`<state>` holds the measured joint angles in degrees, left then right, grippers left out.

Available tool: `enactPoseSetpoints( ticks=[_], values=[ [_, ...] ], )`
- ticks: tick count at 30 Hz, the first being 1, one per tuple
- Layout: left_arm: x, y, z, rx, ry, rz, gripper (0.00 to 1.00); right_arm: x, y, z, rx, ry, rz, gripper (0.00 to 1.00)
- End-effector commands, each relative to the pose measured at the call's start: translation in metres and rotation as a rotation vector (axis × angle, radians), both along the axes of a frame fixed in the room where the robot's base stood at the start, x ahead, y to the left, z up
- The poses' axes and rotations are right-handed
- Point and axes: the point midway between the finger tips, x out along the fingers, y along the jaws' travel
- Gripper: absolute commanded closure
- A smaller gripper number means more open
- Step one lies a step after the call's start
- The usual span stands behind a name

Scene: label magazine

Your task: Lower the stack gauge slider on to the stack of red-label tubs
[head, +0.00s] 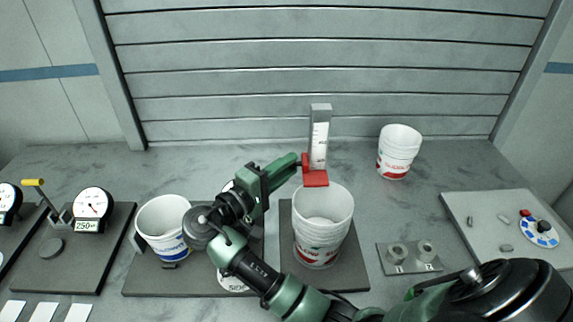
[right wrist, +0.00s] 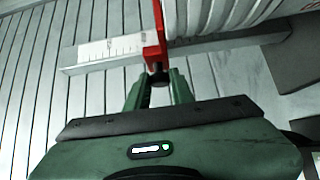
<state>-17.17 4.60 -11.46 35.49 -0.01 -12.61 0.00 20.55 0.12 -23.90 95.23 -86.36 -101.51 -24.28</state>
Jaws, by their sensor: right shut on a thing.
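The stack gauge has an upright grey post with a white scale (head: 319,145), behind the tub stack. Its red slider (head: 315,178) sits on the post at about the height of the top tub's rim. The stack of white tubs with red labels (head: 322,235) stands upright on a dark base. My right gripper (head: 294,163) is shut on the slider's dark knob (right wrist: 158,79), at the slider's left. In the right wrist view the red slider (right wrist: 155,50) is close beside the tub rims (right wrist: 215,15); I cannot tell whether they touch. My left gripper is not in view.
A blue-label tub (head: 164,228) stands on a dark base (head: 140,284) at left, partly behind my right arm. A separate red-label tub (head: 397,152) stands at back right. Dial gauges (head: 92,204) are far left. A small fixture plate (head: 408,266) and a control panel (head: 480,212) are right.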

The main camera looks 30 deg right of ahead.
Motion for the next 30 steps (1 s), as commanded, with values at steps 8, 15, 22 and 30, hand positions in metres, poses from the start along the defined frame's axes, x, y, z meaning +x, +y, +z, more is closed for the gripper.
enactPoseSetpoints(
  ticks=[8, 15, 22, 30],
  values=[
    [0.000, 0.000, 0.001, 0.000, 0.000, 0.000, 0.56, 0.000, 0.001, -0.002, 0.005, 0.005, 0.000, 0.56],
    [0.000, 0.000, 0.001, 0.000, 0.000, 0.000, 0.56, 0.000, 0.001, -0.001, 0.004, 0.004, 0.000, 0.56],
    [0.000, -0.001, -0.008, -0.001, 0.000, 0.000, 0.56, -0.004, 0.021, -0.004, 0.006, 0.004, 0.002, 0.56],
    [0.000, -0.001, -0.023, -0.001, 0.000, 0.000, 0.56, -0.015, 0.064, -0.004, 0.006, 0.005, 0.002, 0.56]
  ],
)
